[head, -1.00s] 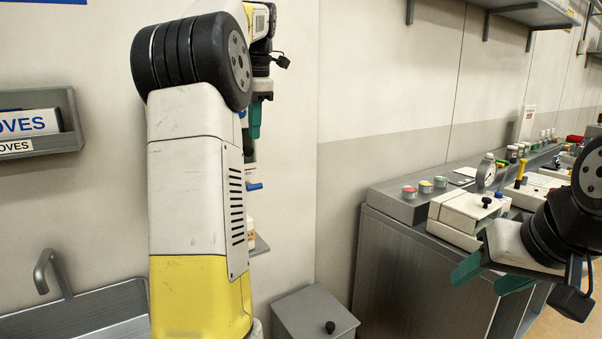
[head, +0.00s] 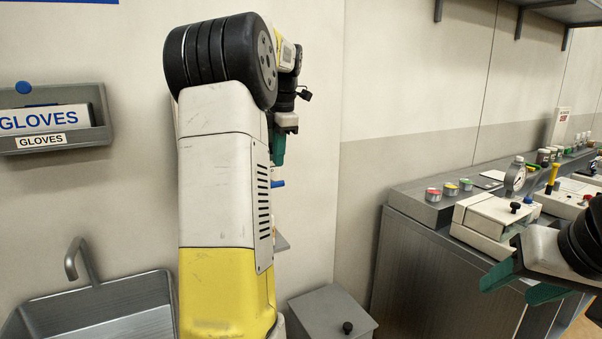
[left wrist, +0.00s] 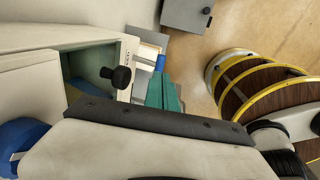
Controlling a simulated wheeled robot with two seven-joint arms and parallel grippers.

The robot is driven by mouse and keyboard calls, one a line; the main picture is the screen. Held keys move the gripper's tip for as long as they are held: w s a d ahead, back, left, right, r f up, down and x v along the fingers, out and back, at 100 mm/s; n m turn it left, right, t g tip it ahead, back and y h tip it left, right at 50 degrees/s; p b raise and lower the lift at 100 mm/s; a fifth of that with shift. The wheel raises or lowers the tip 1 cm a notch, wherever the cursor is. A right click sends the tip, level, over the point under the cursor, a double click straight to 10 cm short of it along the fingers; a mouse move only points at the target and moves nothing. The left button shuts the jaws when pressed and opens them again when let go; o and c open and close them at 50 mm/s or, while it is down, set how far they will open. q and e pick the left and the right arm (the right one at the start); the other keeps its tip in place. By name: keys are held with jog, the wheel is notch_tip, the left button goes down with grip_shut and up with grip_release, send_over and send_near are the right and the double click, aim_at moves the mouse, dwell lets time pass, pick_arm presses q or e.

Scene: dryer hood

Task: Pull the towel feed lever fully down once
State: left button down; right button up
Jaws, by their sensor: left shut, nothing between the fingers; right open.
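A blue lever handle (head: 278,184) sticks out just past my left arm in the head view. It also shows in the left wrist view (left wrist: 160,63), beside a white housing (left wrist: 118,62) with a black knob (left wrist: 117,77). My left gripper (head: 278,150) has its green fingers shut and empty, pointing down a little above the blue handle. In the left wrist view the fingers (left wrist: 163,93) appear close to the handle; contact cannot be told. My left arm hides most of the housing in the head view. My right gripper (head: 522,282) is open and empty in front of the counter.
A grey lidded bin (head: 330,312) stands below the lever. A sink (head: 95,305) and a gloves holder (head: 100,137) are at the left. A grey counter (head: 420,255) with a white device (head: 490,215) and coloured buttons fills the right.

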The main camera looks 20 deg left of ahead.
aim_at(277, 182)
pick_arm(q)
jog(key=f, duration=0.5)
jog(key=shift+w+a, duration=0.35)
jog(key=shift+a, duration=0.05)
jog(key=shift+f, duration=0.1)
